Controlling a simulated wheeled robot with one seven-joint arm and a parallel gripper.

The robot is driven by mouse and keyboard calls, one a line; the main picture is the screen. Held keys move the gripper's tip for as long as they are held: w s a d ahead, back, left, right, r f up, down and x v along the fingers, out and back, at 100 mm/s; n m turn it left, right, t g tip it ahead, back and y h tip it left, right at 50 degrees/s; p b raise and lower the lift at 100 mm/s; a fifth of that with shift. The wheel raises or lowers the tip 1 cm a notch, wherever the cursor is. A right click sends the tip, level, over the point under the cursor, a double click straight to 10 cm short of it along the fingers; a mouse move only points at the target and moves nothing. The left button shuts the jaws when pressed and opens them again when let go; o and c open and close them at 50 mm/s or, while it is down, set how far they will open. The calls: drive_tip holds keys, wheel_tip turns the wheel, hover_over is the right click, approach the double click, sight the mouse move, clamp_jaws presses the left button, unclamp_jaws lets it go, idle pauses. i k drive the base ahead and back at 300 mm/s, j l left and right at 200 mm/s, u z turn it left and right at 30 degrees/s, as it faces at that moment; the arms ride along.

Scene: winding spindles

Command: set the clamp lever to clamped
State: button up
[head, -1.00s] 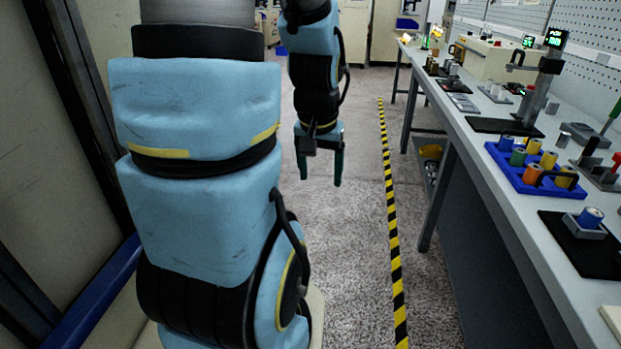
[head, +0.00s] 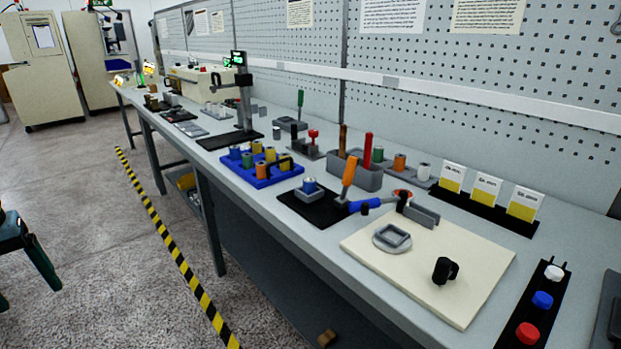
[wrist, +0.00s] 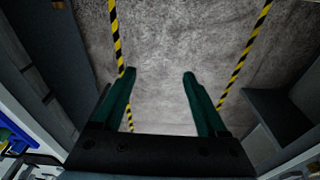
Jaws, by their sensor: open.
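My gripper (head: 29,297) hangs at the left edge of the head view, over the floor and well away from the bench. In the wrist view, its two green fingers (wrist: 159,75) are apart with nothing between them. An orange-handled lever (head: 348,171) stands upright and slightly tilted on the bench, beside a black mat (head: 322,212) with a grey block and blue spool (head: 309,185). A blue handle (head: 366,205) lies low beside it. I cannot tell for certain which one is the clamp lever, nor its setting.
A long bench (head: 292,224) runs along a pegboard wall. A blue tray (head: 262,180) of spools stands left of the mat. A cream board (head: 455,252) with a grey frame and black knob lies to the right. The floor left of the striped line (head: 178,254) is clear.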

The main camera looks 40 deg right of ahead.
sight(340, 203)
drive_tip(key=i+l+z, duration=0.1)
drive_tip(key=i+l, duration=0.65)
